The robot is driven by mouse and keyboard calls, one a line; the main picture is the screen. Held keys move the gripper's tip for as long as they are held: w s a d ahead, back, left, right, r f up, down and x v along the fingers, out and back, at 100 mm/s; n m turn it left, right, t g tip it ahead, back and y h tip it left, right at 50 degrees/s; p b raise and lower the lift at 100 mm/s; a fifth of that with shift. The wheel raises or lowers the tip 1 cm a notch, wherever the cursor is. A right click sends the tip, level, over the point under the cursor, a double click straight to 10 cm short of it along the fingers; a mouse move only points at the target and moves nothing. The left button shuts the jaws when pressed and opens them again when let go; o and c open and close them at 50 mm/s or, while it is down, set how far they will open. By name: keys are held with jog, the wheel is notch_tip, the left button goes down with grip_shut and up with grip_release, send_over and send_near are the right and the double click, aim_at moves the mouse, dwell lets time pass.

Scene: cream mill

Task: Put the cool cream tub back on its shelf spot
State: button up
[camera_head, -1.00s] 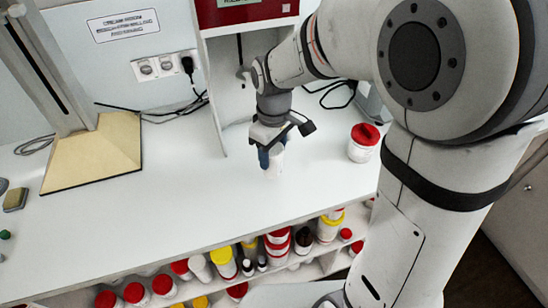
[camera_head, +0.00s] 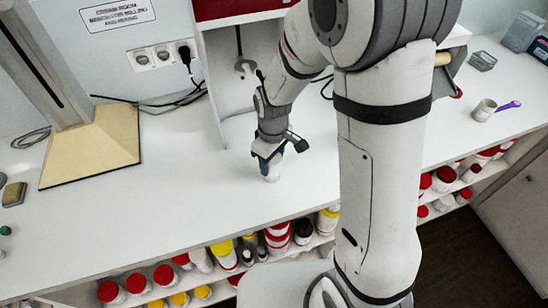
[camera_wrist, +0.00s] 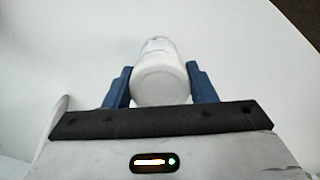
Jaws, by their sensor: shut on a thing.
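My gripper (camera_head: 267,160) is shut on a white tub (camera_head: 271,175) over the white counter. In the wrist view the tub (camera_wrist: 160,85) sits between the two blue fingers of my gripper (camera_wrist: 161,88), with a rounded white end towards the camera. Its label cannot be read. I cannot tell whether it touches the counter or hangs just above it. The shelf (camera_head: 215,290) under the counter's front edge holds several tubs and jars with red, yellow and white tops. My arm hides part of it, and no single empty spot can be made out.
The counter (camera_head: 120,220) is bare left of my gripper. A beige-based stand (camera_head: 95,155) is at the left, and sockets (camera_head: 160,55) with a black cable are on the wall. A white cup (camera_head: 484,110) and purple spoon (camera_head: 508,105) stand at the right.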

jog(key=shift+f+b, duration=0.25)
jog(key=shift+b, duration=0.05)
jog(key=o, duration=1)
jog(key=shift+r, duration=0.15)
